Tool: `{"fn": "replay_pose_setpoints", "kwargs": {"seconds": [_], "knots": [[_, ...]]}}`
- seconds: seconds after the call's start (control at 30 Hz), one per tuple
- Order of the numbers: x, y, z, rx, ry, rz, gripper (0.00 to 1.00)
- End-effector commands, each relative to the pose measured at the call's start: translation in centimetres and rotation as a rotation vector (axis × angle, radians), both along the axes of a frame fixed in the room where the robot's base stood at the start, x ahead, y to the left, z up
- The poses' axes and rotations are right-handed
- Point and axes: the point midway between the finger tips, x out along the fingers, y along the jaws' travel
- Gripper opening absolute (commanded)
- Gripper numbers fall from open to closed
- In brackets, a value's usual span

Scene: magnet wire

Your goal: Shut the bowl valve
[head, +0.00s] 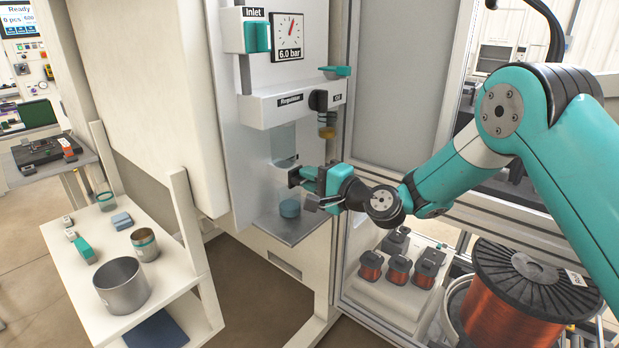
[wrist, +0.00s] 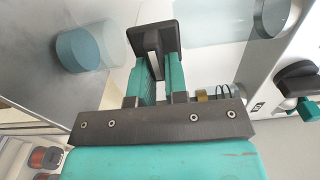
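The clear bowl (head: 283,145) hangs under the regulator (head: 285,104). A black handle (head: 295,177) is just below the bowl; I take it to be the bowl valve. In the wrist view, the black handle (wrist: 153,38) has a flat plate at its far end and a bar running back between my fingers. My gripper (head: 312,178) is at this handle, coming from the right. In the wrist view, my gripper (wrist: 158,78) has its two teal fingers close against both sides of the bar. The bar's inner end is hidden between the fingers.
A blue round cup (head: 289,208) stands on the metal shelf (head: 300,228) below my gripper. A black regulator knob (head: 318,100) and a yellow-banded part (head: 327,125) are above and right. A white cart (head: 170,262) stands left. Copper spools (head: 398,270) are lower right.

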Motion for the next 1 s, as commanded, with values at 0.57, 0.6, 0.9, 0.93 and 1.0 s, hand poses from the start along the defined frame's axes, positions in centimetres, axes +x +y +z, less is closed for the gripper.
{"fn": "replay_pose_setpoints", "kwargs": {"seconds": [0.57, 0.6, 0.9, 0.93, 1.0], "knots": [[-1.0, -1.5, -0.3, -0.002, 0.003, -0.003, 0.39], [-1.4, -2.1, -0.3, -0.001, 0.004, -0.003, 0.39], [-6.1, -8.2, -0.5, 0.000, 0.004, -0.007, 0.39], [-6.5, -8.8, -0.5, 0.000, 0.004, -0.007, 0.39], [-7.6, -10.1, -0.4, 0.001, 0.004, -0.008, 0.39]]}}
